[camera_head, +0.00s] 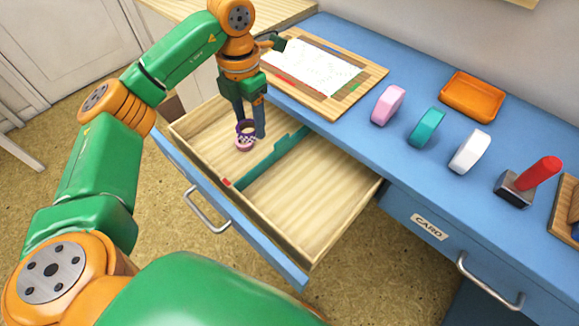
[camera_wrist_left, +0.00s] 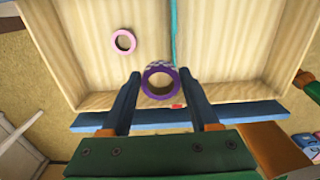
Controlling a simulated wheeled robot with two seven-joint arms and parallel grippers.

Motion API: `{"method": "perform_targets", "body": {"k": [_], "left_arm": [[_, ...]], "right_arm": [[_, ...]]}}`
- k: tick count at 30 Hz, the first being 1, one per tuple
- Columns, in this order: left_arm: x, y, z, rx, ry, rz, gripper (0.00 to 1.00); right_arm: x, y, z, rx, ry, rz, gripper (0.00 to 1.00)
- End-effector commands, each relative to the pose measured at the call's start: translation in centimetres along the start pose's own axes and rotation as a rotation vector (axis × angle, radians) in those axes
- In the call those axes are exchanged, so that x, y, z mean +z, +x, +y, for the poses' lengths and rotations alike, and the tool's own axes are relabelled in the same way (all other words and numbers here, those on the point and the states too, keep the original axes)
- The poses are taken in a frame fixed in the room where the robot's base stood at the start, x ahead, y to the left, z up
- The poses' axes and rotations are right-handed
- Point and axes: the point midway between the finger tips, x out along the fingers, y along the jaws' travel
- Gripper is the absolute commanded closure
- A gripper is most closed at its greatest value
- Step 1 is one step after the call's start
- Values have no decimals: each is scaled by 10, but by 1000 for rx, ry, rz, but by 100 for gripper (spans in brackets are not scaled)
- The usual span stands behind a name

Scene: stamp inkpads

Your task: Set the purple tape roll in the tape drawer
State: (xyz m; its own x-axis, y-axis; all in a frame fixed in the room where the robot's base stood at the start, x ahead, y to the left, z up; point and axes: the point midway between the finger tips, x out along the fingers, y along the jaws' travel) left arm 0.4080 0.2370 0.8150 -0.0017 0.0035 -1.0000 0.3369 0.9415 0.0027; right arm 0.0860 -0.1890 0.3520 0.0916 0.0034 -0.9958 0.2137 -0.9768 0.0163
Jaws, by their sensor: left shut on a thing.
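The purple tape roll (camera_head: 246,127), with a checkered band, is held between the fingertips of my left gripper (camera_head: 249,128), which is shut on it. It also shows in the left wrist view (camera_wrist_left: 160,82), between the two fingers. The open wooden drawer (camera_head: 320,190) is below the gripper, split by a teal divider (camera_head: 275,158) with a small red mark at one end. The roll appears over the drawer's left compartment, close to the divider; its exact height is hard to tell. A pink tape roll (camera_wrist_left: 124,41) lies in that compartment. My right gripper is not in view.
The blue counter (camera_head: 420,170) carries pink (camera_head: 388,104), teal (camera_head: 426,128) and white (camera_head: 469,151) tape rolls, an orange tray (camera_head: 473,96), a red-handled stamp (camera_head: 529,182) and a wooden board (camera_head: 362,88) with paper. The drawer's right compartment looks empty. A closed labelled drawer (camera_head: 440,240) is at right.

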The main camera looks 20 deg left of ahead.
Motion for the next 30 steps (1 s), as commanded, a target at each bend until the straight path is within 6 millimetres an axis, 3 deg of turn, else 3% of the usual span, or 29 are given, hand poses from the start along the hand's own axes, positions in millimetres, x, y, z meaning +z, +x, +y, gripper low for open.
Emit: {"method": "perform_targets", "body": {"k": [7,12,19,23,30], "left_arm": [[17,31,-79,-4,12,4,91],[24,71,-111,-3,5,4,91],[29,95,-129,-2,4,3,91],[29,122,-128,-1,2,4,91],[30,125,-127,-1,3,0,91]], "right_arm": [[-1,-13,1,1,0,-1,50],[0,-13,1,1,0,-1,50],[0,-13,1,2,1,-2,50],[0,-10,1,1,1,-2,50],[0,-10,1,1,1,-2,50]]}}
